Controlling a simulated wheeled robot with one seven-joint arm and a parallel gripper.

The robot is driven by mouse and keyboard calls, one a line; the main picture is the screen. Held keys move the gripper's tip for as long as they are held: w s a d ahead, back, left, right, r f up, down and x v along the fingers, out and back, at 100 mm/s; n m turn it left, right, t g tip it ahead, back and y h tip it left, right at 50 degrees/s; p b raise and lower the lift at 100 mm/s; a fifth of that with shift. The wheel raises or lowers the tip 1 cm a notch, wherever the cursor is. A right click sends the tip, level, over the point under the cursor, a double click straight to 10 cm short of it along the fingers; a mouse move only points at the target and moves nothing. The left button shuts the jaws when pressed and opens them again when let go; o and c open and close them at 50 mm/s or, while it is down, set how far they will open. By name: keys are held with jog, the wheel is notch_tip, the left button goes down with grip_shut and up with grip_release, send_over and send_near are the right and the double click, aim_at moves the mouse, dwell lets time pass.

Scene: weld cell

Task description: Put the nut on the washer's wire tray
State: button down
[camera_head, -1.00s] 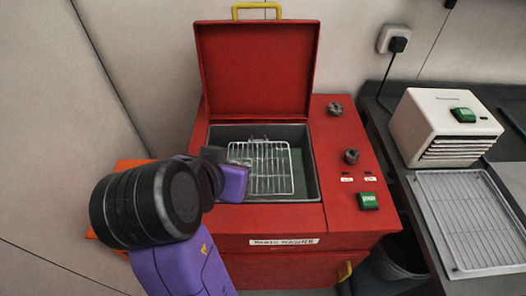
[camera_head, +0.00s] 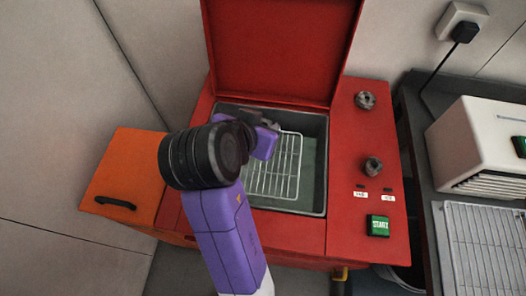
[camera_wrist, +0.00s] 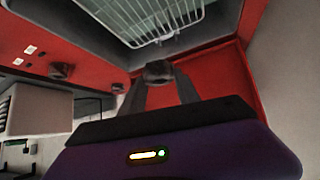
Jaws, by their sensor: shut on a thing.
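The red parts washer (camera_head: 300,238) stands open with its lid raised. Its white wire tray (camera_head: 292,165) lies in the grey basin, and also shows at the top of the wrist view (camera_wrist: 158,38). My gripper (camera_head: 262,118) is over the rear part of the basin in the head view. In the wrist view my gripper (camera_wrist: 160,82) is shut on a dark grey nut (camera_wrist: 158,69), held between the fingertips apart from the tray. In the head view the nut cannot be made out, and my arm hides the basin's left part.
An orange cabinet (camera_head: 130,170) stands at the left. A white louvred box (camera_head: 480,145) and a wire rack (camera_head: 482,245) are on the right bench. The raised lid (camera_head: 280,45) bounds the back.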

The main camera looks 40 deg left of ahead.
notch_tip(320, 180, down, 13)
jog(key=shift+f+p, duration=0.15)
jog(key=shift+p, duration=0.2)
jog(key=shift+f, duration=0.2)
jog(key=c, duration=0.9)
grip_release()
jog(key=shift+r, duration=0.1)
jog(key=shift+r, duration=0.15)
jog(key=v, duration=1.2)
jog(key=shift+b, duration=0.3)
